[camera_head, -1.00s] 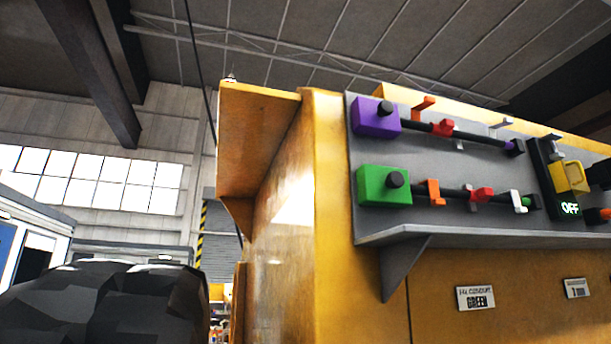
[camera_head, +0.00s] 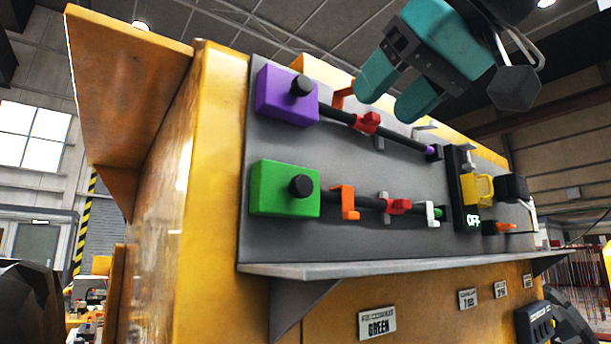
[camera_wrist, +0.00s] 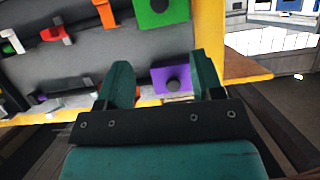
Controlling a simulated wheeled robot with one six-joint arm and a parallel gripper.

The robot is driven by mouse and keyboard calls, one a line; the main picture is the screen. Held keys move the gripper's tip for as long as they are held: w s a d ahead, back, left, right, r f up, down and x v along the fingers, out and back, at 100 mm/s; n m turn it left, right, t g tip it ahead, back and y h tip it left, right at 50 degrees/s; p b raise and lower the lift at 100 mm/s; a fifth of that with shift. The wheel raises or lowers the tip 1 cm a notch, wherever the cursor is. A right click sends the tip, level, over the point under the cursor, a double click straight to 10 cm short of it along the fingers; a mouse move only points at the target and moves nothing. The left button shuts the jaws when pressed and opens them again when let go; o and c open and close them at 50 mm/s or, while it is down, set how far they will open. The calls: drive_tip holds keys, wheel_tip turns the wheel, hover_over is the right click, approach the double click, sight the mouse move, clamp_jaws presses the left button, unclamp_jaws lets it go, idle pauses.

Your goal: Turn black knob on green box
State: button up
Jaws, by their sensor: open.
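The green box (camera_head: 272,190) is on the lower left of a grey panel. Its round black knob (camera_head: 301,187) faces outward on the box's right part. In the wrist view the green box (camera_wrist: 178,12) is at the top, cut by the edge, with its knob (camera_wrist: 159,4) partly in frame. My teal gripper (camera_head: 393,90) is at the upper right of the head view, above the panel and apart from the box. In the wrist view my gripper (camera_wrist: 160,85) has its two fingers spread with nothing held between them.
A purple box (camera_head: 275,95) with its own black knob sits above the green one. Rods with red, orange and white brackets run right from both boxes. A black unit reading OFF (camera_head: 473,222) and a yellow piece (camera_head: 478,190) are further right. A grey shelf (camera_head: 390,268) juts out below.

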sight(305, 183)
drive_tip(key=p+x, duration=0.8)
drive_tip(key=x, duration=0.9)
drive_tip(key=shift+w, duration=0.1)
drive_tip(key=c, duration=0.9)
